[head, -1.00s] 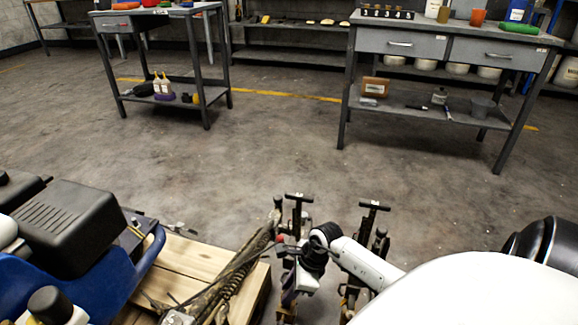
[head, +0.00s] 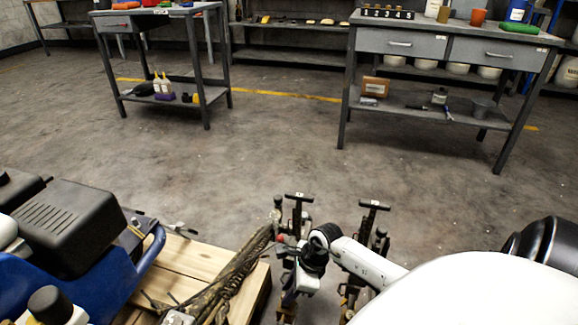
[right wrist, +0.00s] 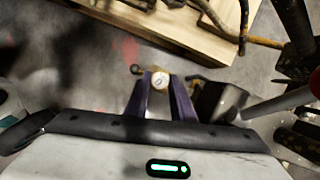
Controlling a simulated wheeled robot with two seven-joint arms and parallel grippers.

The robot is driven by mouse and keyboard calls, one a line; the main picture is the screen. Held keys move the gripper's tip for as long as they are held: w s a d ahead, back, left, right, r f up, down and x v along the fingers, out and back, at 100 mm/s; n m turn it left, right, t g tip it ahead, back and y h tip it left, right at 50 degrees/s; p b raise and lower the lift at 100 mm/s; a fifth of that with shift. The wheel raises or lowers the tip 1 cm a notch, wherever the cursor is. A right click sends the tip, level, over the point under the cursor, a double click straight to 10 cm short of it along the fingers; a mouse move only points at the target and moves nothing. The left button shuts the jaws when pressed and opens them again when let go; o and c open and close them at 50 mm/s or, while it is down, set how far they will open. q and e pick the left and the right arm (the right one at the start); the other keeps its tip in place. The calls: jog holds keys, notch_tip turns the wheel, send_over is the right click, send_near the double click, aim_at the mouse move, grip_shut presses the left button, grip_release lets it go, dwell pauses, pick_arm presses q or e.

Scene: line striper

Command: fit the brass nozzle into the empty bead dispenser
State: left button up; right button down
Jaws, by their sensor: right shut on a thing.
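In the right wrist view, my right gripper (right wrist: 160,96) has its purple fingers shut on a small round brass piece, the nozzle (right wrist: 160,78). In the head view my right gripper (head: 290,297) points down at the lower middle, beside the pallet's right edge; the nozzle is hidden there. Two upright T-handled units stand by it, one behind it on the left (head: 299,208) and one on the right (head: 373,215). Their handles bear small labels I cannot read. I cannot tell which is the empty bead dispenser. My left gripper is not in view.
A wooden pallet (head: 190,262) with a bundled hose (head: 243,270) lies left of the gripper. A blue machine with a black engine cover (head: 70,225) stands further left. Two workbenches (head: 215,95) (head: 440,118) stand beyond open concrete floor.

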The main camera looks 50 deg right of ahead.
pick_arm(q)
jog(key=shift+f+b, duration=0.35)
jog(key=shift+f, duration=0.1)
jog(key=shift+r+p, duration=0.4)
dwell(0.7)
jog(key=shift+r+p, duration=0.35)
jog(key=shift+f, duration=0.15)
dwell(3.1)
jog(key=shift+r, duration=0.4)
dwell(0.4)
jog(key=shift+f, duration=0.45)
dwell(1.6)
